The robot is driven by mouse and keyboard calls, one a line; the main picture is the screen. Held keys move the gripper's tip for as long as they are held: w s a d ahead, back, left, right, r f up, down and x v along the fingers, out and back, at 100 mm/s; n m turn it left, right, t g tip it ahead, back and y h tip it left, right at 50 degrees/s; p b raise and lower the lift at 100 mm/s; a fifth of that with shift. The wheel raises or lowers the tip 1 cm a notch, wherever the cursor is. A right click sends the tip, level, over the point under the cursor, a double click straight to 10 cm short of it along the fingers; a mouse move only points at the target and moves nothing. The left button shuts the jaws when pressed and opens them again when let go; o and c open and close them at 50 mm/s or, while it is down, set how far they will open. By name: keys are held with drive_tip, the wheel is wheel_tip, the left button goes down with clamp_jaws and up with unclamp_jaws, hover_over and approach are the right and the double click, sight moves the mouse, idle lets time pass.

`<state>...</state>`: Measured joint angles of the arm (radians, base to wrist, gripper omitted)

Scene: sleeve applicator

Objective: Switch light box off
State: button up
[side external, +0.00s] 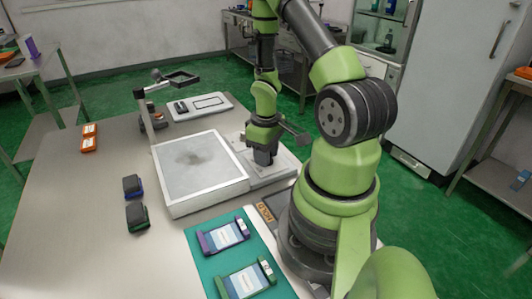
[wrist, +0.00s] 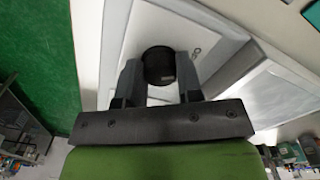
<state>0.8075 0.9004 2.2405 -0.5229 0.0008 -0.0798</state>
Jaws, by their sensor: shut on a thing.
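The light box (side external: 200,168) is a flat box with a pale frame and a grey-white top that has a darker smudge in its middle. A white control plate (side external: 275,178) adjoins its right side. In the wrist view a round black knob (wrist: 158,62) stands on this plate, with a small mark beside it. My gripper (wrist: 160,80) is shut on the knob, one finger on each side. In the side view my gripper (side external: 264,157) points down over the plate and mostly hides the knob. I cannot tell whether the box is lit.
A stand with a dark frame (side external: 178,80) and a white tray (side external: 200,106) are behind the light box. A teal mat (side external: 208,268) with purple and green sleeve holders lies in front.

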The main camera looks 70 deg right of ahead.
drive_tip(key=shift+n, duration=0.3)
drive_tip(key=o, duration=0.9)
